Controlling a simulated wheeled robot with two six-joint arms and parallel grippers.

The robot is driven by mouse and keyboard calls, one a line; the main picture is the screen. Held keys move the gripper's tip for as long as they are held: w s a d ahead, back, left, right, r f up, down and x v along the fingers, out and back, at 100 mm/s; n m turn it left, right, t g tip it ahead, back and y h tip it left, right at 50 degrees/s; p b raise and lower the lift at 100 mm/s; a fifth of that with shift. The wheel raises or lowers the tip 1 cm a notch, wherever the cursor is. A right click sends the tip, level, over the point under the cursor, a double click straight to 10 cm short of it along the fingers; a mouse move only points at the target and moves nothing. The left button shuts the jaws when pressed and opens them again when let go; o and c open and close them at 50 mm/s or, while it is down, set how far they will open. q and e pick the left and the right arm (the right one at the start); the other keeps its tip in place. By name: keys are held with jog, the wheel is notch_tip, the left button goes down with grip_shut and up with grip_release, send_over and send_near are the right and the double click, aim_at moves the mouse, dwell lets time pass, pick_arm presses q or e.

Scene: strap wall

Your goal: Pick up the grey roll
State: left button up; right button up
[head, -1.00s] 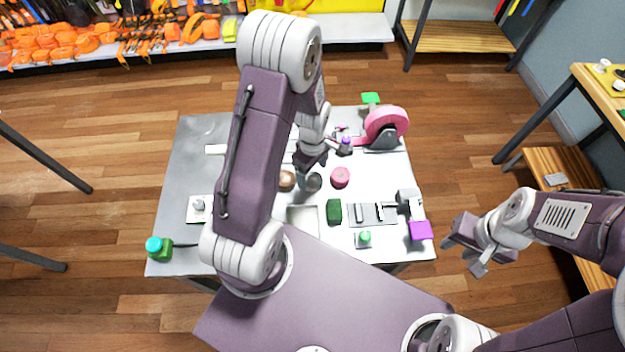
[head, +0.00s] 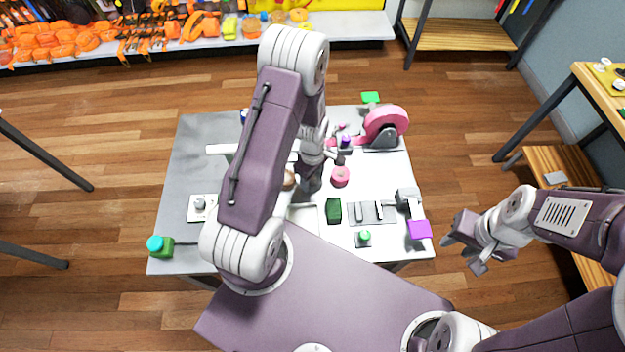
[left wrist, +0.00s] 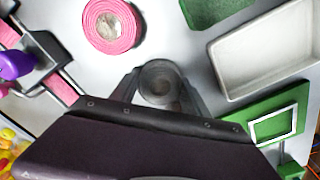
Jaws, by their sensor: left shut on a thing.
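The grey roll (left wrist: 160,84) is a dark, ring-shaped roll between the fingertips of my left gripper (left wrist: 163,90) in the left wrist view. The fingers touch it on both sides, and the gripper is shut on it. In the head view, my left gripper (head: 311,184) is over the middle of the table, and its own wrist hides the roll there. I cannot tell whether the roll is clear of the table. My right gripper (head: 467,243) is empty, off the right side of the table, with its fingers apart.
A pink roll (head: 340,176) stands close by on the table (head: 182,150); it also shows in the left wrist view (left wrist: 112,25). A brown roll (head: 288,180) is partly hidden. A white tray (left wrist: 265,50), a green block (head: 333,210) and a pink tape dispenser (head: 385,122) stand around.

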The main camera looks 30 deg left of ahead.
aim_at(313, 177)
pick_arm(q)
jog(key=shift+r, duration=0.5)
notch_tip(313, 177, up, 3)
jog(key=shift+w, duration=0.1)
jog(key=s+d+r+b, duration=0.5)
jog(key=s+r+b, duration=0.1)
jog(key=s, duration=0.4)
jog(key=shift+s+d+r, duration=0.3)
jog(key=shift+r, duration=0.2)
jog(key=shift+a, duration=0.1)
